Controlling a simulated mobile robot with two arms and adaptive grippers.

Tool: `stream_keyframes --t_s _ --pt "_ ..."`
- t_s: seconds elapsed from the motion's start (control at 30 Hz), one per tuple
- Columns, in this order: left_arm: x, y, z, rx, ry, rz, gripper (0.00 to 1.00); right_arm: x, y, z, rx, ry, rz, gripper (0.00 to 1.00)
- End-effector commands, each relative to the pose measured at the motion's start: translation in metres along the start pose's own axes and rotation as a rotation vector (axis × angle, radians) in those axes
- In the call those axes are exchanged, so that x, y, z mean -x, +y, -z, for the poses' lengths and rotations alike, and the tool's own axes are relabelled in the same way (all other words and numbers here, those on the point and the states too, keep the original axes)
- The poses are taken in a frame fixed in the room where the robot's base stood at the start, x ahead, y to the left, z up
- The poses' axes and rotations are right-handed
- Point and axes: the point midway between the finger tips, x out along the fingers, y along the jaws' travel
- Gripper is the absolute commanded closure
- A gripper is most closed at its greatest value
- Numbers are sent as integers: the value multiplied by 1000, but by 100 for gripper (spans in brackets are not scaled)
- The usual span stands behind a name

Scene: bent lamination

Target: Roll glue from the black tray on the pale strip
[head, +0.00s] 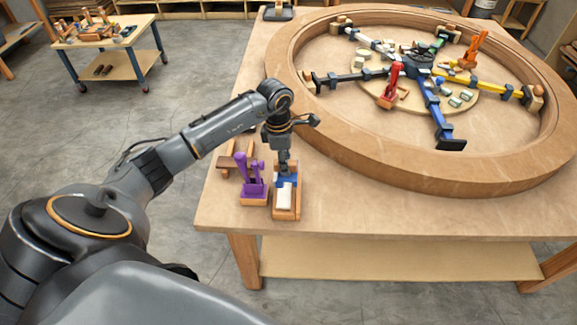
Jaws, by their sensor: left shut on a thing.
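My left gripper (284,160) points down over the near left part of the table and is shut on the upper part of a small tool. The tool shows a blue piece (288,181) under the fingers and a white roller-like part (284,198). It is at an orange-brown wooden holder (286,215); I cannot tell whether it rests on it or is just above. A dark tray (278,15) is at the far left edge of the table. I cannot pick out a separate pale strip. My right gripper is not in view.
A large wooden ring (400,168) covers much of the table (350,220), with coloured clamp arms inside. A purple clamp (250,180) stands just left of the holder. The table's front right is clear. A side table (105,45) with tools stands back left.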

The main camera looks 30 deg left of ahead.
Motion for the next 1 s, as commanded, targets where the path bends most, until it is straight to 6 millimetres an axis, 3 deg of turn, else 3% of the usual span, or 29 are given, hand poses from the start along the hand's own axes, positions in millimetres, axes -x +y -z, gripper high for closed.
stream_keyframes --t_s 0.6,1.0 --pt "53 9 9 11 -1 -2 97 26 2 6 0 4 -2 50" --pt "57 9 10 13 -2 -1 97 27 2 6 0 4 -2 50"
